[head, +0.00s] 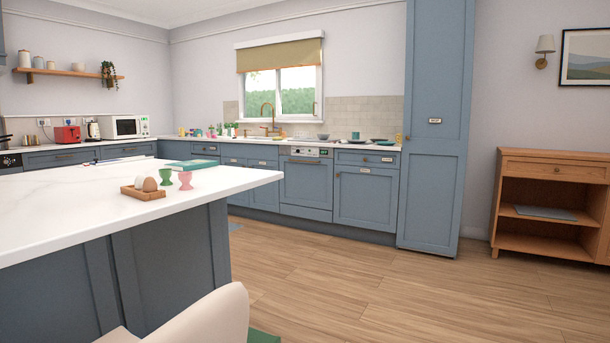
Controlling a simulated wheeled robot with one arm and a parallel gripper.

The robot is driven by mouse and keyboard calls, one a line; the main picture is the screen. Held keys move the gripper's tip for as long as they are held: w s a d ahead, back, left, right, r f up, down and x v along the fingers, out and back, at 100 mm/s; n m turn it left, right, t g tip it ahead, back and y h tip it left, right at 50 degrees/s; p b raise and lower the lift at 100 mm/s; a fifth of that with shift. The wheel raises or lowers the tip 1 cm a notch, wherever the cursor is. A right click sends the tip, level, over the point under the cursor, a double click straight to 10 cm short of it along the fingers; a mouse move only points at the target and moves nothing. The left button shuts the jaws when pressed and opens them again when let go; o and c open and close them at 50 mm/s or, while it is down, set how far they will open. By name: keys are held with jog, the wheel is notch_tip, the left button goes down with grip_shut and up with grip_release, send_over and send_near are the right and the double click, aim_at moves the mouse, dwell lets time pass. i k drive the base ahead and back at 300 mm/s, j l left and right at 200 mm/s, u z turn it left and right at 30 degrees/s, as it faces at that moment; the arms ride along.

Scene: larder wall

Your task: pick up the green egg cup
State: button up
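The green egg cup (165,177) stands upright on the white island worktop (75,215), near its right end. A pink egg cup (185,180) stands close to its right. A wooden egg tray (143,193) with a white egg and a brown egg (150,184) sits just in front and to the left. The green egg cup looks empty, though its inside is hard to see. My gripper is not in view.
A green book-like item (192,164) lies behind the egg cups. A cream chair back (205,318) stands in front of the island. Wooden floor is open to the right, up to a wooden shelf unit (553,168). Blue cabinets line the back wall.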

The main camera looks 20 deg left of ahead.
aim_at(165, 174)
jog(key=i+l+u, duration=0.15)
jog(key=i, duration=0.25)
jog(key=i+l+u, duration=0.15)
jog(key=i, duration=0.2)
jog(key=i+l+u, duration=0.15)
jog(key=i, duration=0.25)
jog(key=i+u, duration=0.15)
jog(key=u, duration=0.25)
jog(key=i+u, duration=0.2)
jog(key=u, duration=0.25)
jog(key=i+u, duration=0.2)
jog(key=u, duration=0.2)
jog(key=i+l+u, duration=0.1)
jog(key=u, duration=0.3)
jog(key=i+l+u, duration=0.2)
jog(key=u, duration=0.25)
